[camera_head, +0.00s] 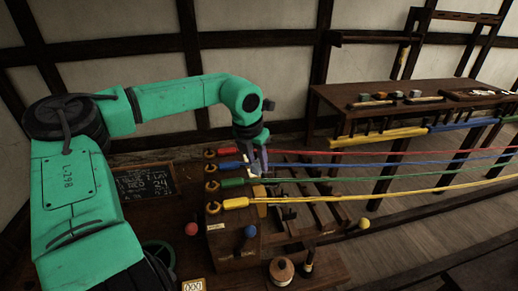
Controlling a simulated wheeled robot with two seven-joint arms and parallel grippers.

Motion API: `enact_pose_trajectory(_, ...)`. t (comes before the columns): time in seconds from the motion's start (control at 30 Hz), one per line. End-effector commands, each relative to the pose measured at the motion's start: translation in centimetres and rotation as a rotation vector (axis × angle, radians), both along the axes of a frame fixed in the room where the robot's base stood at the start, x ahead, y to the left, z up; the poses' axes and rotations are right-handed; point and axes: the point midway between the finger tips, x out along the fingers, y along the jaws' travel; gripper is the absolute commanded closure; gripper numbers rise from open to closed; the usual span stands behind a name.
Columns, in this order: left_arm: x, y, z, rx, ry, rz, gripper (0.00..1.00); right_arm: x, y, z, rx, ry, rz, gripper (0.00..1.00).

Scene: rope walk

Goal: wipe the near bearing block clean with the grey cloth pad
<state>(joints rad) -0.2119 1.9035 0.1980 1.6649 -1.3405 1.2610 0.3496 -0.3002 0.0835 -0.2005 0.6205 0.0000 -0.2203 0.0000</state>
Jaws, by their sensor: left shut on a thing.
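My left arm comes in from the left and reaches down to the rope machine. My left gripper (257,172) is shut on a small pale grey thing, which looks like the cloth pad; the fingers hide most of it. It is just right of the blue and green hook handles, above the wooden stand. The bearing blocks are small and partly hidden by the gripper and ropes, and I cannot tell which is the near one or whether the pad touches it. My right gripper is not in view.
Red (335,153), blue, green and yellow ropes (400,190) stretch right from the handles. A wooden crank box (232,240), a spool (282,270), a red ball (191,229) and a chalkboard (146,184) are near. A bench (350,95) with tools stands behind.

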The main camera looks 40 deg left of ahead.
Motion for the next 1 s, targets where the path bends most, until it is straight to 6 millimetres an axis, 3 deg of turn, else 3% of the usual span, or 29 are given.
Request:
enact_pose_trajectory(0.3,-0.1,0.5,2.7,0.0,-0.001,0.0,1.0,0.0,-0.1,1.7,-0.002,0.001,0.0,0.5)
enact_pose_trajectory(1.0,-0.4,1.2,2.6,-0.005,-0.003,-0.051,1.0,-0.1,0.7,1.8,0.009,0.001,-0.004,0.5)
